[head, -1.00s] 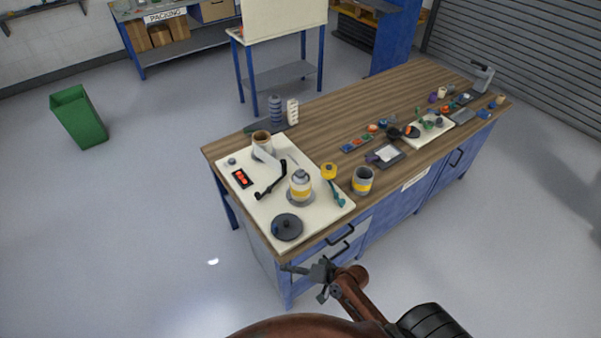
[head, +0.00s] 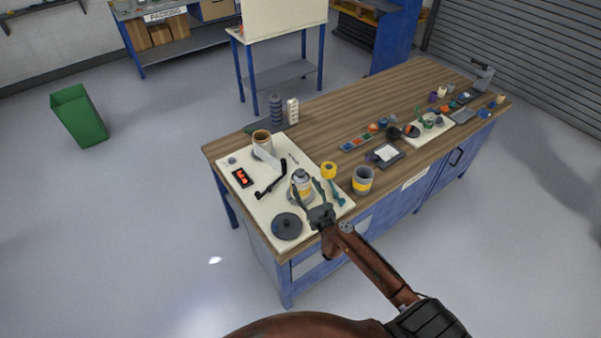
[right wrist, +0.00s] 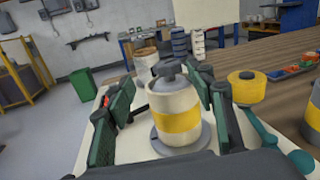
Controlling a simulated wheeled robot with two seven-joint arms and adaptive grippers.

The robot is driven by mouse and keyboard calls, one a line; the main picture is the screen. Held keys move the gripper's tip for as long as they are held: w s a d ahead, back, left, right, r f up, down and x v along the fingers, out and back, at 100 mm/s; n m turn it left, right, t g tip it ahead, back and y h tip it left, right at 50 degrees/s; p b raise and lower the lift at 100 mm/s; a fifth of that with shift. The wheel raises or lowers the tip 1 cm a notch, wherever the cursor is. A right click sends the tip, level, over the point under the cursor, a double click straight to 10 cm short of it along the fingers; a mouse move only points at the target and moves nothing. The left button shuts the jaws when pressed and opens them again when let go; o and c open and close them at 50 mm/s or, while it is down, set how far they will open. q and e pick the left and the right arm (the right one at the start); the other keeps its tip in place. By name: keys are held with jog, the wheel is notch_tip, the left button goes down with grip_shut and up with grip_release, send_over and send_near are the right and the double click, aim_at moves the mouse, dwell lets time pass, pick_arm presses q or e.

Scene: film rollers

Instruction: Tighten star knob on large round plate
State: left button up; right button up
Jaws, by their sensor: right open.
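A cream roller with a yellow band (head: 297,196) stands upright on a grey round plate (right wrist: 163,145) on the white board. A dark grey knob (right wrist: 167,70) tops it; the knob's lobes are hard to make out. My right gripper (head: 314,189) is open. In the right wrist view its fingers (right wrist: 166,82) lie to either side of the roller's upper part and knob, with no clear contact. A dark round disc with a small central knob (head: 287,226) lies flat at the board's front corner. My left gripper is not in view.
The white board (head: 240,200) also bears a red display (head: 242,178), a black crank (head: 270,186) and a paper roll (head: 262,140). A yellow spool (head: 329,170) stands close right of the roller. A grey-and-yellow cup (head: 363,180) stands on the wooden bench (head: 330,118).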

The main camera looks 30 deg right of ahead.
aim_at(302, 176)
jog(key=shift+w+d+f+m+h, duration=0.1)
jog(key=shift+w+d+m+h, duration=0.15)
jog(key=shift+d+m, duration=0.2)
jog(key=shift+w+d, duration=0.15)
jog(key=shift+w, duration=0.15)
jog(key=w, duration=0.4)
jog(key=w+d, duration=0.1)
jog(key=w, duration=0.1)
jog(key=shift+w+d, duration=0.1)
jog(key=shift+w, duration=0.3)
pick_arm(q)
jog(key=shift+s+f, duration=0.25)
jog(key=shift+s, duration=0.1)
pick_arm(e)
jog(key=shift+f, duration=0.1)
jog(key=c, duration=1.2)
